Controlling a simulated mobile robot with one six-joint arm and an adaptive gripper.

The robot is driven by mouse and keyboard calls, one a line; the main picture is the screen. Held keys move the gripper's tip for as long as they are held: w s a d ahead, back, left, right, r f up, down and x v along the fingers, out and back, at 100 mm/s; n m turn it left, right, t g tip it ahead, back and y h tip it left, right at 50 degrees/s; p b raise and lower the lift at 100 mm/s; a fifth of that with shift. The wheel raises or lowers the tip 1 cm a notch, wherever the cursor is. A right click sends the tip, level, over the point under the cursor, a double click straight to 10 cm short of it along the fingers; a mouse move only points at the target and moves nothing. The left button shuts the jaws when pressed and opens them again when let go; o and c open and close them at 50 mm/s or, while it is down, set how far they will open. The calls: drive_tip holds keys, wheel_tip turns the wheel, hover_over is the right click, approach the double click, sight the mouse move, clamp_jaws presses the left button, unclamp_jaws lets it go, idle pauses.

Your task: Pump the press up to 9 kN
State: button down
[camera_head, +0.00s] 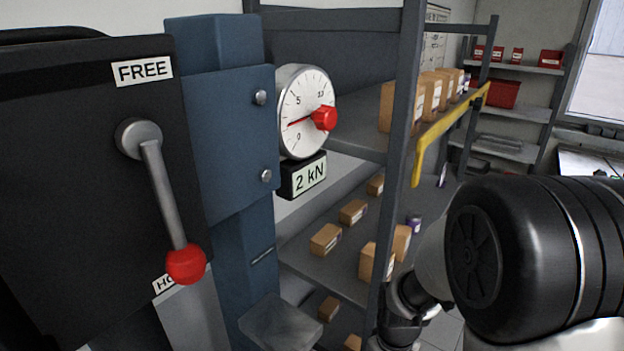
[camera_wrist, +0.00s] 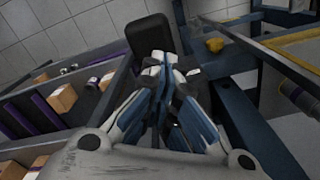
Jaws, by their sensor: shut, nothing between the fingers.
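The blue press frame (camera_head: 235,130) stands at left in the head view. Its round gauge (camera_head: 303,100) has a red needle low on the scale, and the display (camera_head: 308,175) below reads 2 kN. A grey lever (camera_head: 163,195) with a red knob (camera_head: 186,265) hangs down on the dark panel, its knob beside a partly covered "HO" label (camera_head: 163,284). A "FREE" label (camera_head: 142,71) is above. A yellow bar (camera_head: 448,130) slants up to the right of the gauge. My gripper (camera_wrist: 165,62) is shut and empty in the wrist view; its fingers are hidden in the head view.
Grey shelves with cardboard boxes (camera_head: 327,240) stand behind the press. Red bins (camera_head: 503,93) sit on farther shelving. My arm blocks the lower right of the head view. In the wrist view, a blue beam (camera_wrist: 240,120) runs close right of my gripper, and boxes (camera_wrist: 62,98) are left.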

drive_tip(key=shift+f+b, duration=0.4)
drive_tip(key=shift+f, duration=0.3)
idle(0.5)
drive_tip(key=shift+f+b, duration=0.9)
drive_tip(key=shift+f, duration=0.25)
drive_tip(key=shift+f+b, duration=0.9)
drive_tip(key=shift+f, duration=0.05)
idle(0.6)
drive_tip(key=shift+f+b, duration=0.9)
drive_tip(key=shift+f, duration=0.35)
